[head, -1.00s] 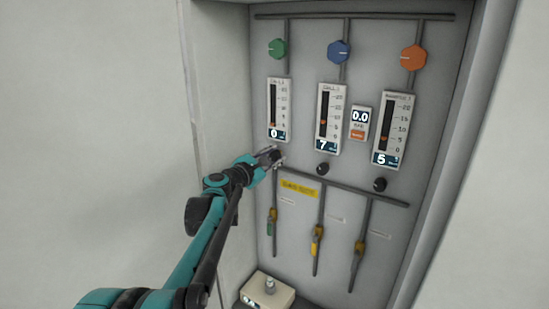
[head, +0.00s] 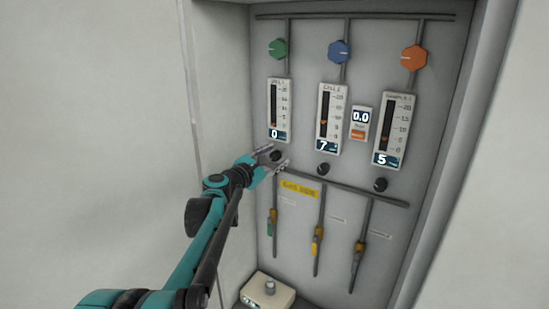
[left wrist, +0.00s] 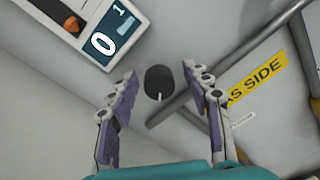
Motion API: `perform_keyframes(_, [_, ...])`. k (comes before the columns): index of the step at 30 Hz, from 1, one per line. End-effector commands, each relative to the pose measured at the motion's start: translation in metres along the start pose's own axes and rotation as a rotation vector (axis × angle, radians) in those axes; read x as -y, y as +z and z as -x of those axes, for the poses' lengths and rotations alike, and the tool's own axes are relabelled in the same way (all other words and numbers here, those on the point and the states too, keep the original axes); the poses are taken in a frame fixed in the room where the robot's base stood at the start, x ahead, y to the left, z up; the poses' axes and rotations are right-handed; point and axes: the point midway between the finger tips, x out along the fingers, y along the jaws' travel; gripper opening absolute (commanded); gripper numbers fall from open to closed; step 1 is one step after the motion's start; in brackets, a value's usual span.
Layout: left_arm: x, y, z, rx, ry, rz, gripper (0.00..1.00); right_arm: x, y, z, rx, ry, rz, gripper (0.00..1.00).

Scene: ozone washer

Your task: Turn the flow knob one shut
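The flow knob one is a small black knob (head: 276,156) below the left flowmeter (head: 279,108), whose display reads 0. In the left wrist view the knob (left wrist: 159,82) has a pale pointer line, and the flowmeter's display (left wrist: 103,42) shows 0. My left gripper (head: 275,157) is open at the knob. In the left wrist view its two fingers (left wrist: 162,92) stand apart on either side of the knob, with clear gaps and no contact seen. My right gripper is not in view.
Two more flowmeters reading 7 (head: 329,120) and 5 (head: 393,130) have black knobs (head: 322,169) (head: 380,184) below them. Green (head: 278,49), blue (head: 339,51) and orange (head: 413,58) knobs sit above. A pipe (head: 350,188) runs just under the black knobs.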

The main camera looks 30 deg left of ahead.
Motion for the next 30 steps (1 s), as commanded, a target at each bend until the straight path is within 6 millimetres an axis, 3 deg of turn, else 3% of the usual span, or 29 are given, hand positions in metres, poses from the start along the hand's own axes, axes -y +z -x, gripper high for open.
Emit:
perform_keyframes(7, [-0.002,0.000,0.010,-0.001,0.002,0.001,0.49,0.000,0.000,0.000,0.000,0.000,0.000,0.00])
perform_keyframes(21, [-0.001,-0.001,0.103,-0.002,0.003,0.000,0.49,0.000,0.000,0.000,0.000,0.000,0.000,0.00])
perform_keyframes(30, [0.000,0.000,0.121,0.000,0.000,0.000,0.49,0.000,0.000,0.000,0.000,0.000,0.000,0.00])
